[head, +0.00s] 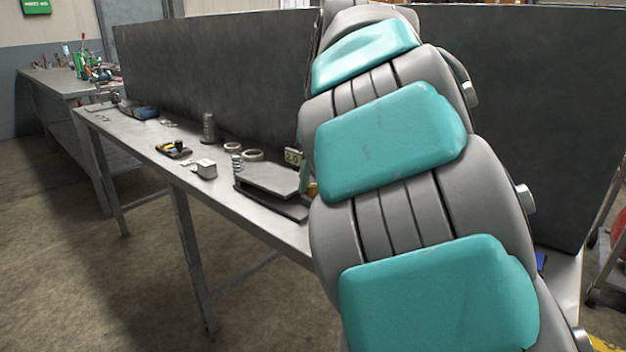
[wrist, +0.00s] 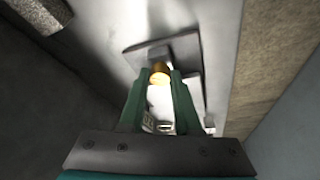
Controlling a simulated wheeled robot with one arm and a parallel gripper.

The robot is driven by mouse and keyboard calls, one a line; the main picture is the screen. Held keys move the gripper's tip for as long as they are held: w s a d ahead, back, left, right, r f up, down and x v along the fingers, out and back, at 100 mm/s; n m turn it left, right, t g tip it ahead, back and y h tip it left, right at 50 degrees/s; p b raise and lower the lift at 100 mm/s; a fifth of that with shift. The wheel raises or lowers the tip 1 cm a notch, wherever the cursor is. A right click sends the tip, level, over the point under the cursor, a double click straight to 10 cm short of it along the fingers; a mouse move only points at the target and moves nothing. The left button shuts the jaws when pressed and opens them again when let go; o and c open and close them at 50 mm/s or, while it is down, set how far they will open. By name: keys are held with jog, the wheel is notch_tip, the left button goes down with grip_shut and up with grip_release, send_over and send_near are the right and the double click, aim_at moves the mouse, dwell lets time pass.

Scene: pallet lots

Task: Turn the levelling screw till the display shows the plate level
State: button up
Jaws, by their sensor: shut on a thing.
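The levelling device stands on the long grey bench, with a flat grey plate (head: 270,179) over a dark base. A small display (head: 293,156) stands at its back edge, partly hidden by my arm; its digits are too small to read surely. The brass levelling screw (wrist: 159,77) shows in the wrist view, and a sliver of it shows in the head view (head: 312,190). My gripper (wrist: 160,80) has its two green fingers shut on the screw's head, one on each side. In the head view my arm hides most of the gripper.
A spring (head: 237,166), two rings (head: 253,155), a dark ribbed post (head: 209,127) and a metal block (head: 205,169) stand near the device. A small tray (head: 173,150) lies further left. A tall dark panel (head: 220,75) runs behind the bench.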

grip_shut()
jog(key=shift+f+b, duration=0.15)
jog(key=shift+b, duration=0.35)
jog(key=shift+f+n+b, duration=0.1)
jog(key=shift+n+b, duration=0.3)
jog(key=n+y+b, duration=0.1)
jog(key=n+b, duration=0.1)
jog(key=b, duration=0.1)
jog(key=shift+w+f+g, duration=0.1)
jog(key=shift+g, duration=0.2)
jog(key=n+y+b, duration=0.1)
jog(key=n+b, duration=0.1)
jog(key=n, duration=0.1)
jog(key=shift+d+g, duration=0.1)
jog(key=shift+g, duration=0.2)
jog(key=n+p, duration=0.1)
jog(key=r+n+g+p, duration=0.1)
jog(key=n, duration=0.1)
jog(key=shift+w+d, duration=0.1)
jog(key=n+g+y+p, duration=0.1)
jog(key=n+p, duration=0.2)
jog(key=shift+w, duration=0.1)
jog(key=shift+f+n, duration=0.1)
jog(key=shift+n, duration=0.2)
